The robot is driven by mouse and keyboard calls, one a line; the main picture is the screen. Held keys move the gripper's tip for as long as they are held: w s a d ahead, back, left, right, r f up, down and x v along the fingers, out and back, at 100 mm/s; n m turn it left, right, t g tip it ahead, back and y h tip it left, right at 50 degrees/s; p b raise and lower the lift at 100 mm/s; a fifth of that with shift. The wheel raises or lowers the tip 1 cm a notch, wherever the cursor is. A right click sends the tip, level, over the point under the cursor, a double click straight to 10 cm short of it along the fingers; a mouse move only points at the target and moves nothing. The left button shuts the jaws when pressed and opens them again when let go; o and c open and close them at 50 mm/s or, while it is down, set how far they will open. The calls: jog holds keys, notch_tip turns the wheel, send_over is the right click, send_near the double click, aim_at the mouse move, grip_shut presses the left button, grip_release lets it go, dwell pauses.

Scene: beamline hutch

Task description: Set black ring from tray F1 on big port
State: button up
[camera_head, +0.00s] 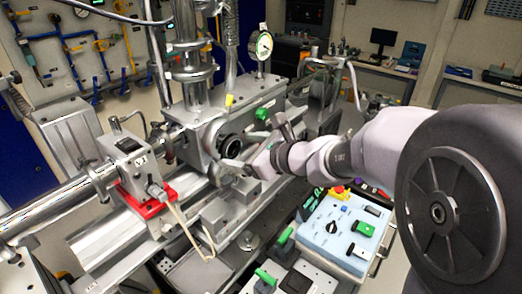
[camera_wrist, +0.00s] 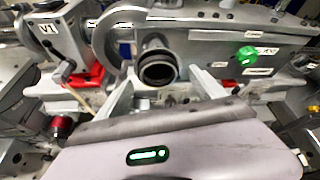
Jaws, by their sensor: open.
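The port (camera_head: 232,146) is a round tube mouth on the front of the steel chamber. It also shows in the wrist view (camera_wrist: 157,73), facing me, with a black ring (camera_wrist: 157,66) at its mouth. I cannot tell for sure whether this ring is separate from the port. My gripper (camera_wrist: 163,88) is open, with one finger on each side below the port mouth, apart from the ring as far as I can see. In the head view my gripper (camera_head: 252,170) is in front of the port, partly hidden by my wrist. I cannot make out tray F1.
A green knob (camera_wrist: 246,56) is on the chamber right of the port. A valve block marked V1 (camera_head: 130,160) with a red base stands at left. A pale blue control box (camera_head: 340,235) and green-handled parts (camera_head: 265,278) are below my arm. Steel rails and blocks crowd the space.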

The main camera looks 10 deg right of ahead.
jog(key=p+v, duration=0.4)
jog(key=v, duration=1.2)
jog(key=s+a+f+n+g+h+b, duration=0.2)
jog(key=s+a+f+n+g+b, duration=0.4)
jog(key=s+n, duration=0.45)
jog(key=s+d+f+n+t+h+b, duration=0.1)
jog(key=s+d+f+n+h, duration=0.3)
jog(key=s+n, duration=0.4)
jog(key=shift+f+n+h, duration=0.3)
jog(key=shift+f+n, duration=0.6)
jog(key=shift+n, duration=0.25)
